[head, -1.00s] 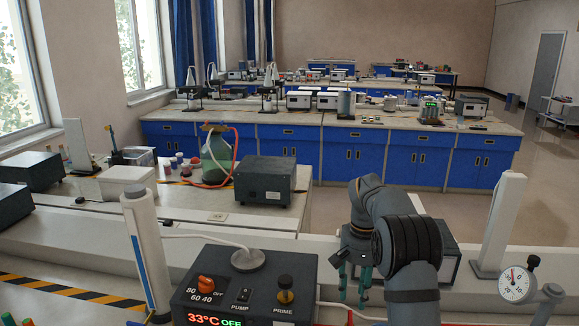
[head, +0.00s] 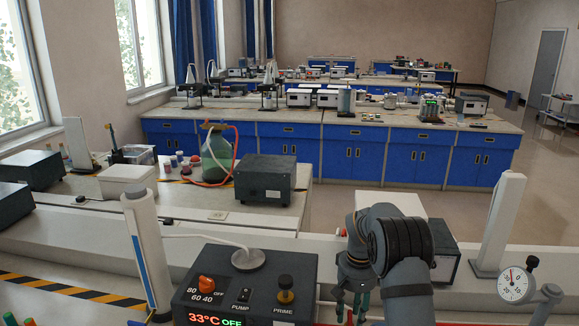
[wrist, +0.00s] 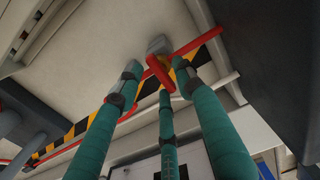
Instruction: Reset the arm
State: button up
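My arm (head: 400,245) is bent over the bench at the right of the head view. My gripper (head: 350,305) hangs downward with its teal fingers pointing at the bench. In the wrist view the three fingers of my gripper (wrist: 158,82) are spread apart, with nothing seen clamped between them. A red cross-shaped part (wrist: 160,74) shows beyond the fingertips. I cannot tell whether any finger touches it.
A dark control box (head: 218,290) reading 33°C OFF stands left of my gripper. A white-topped box (head: 395,201) is behind my arm. A white upright post (head: 499,225) and a dial gauge (head: 515,284) stand at right. A white cylinder (head: 148,250) stands at left.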

jog(key=shift+n, duration=0.9)
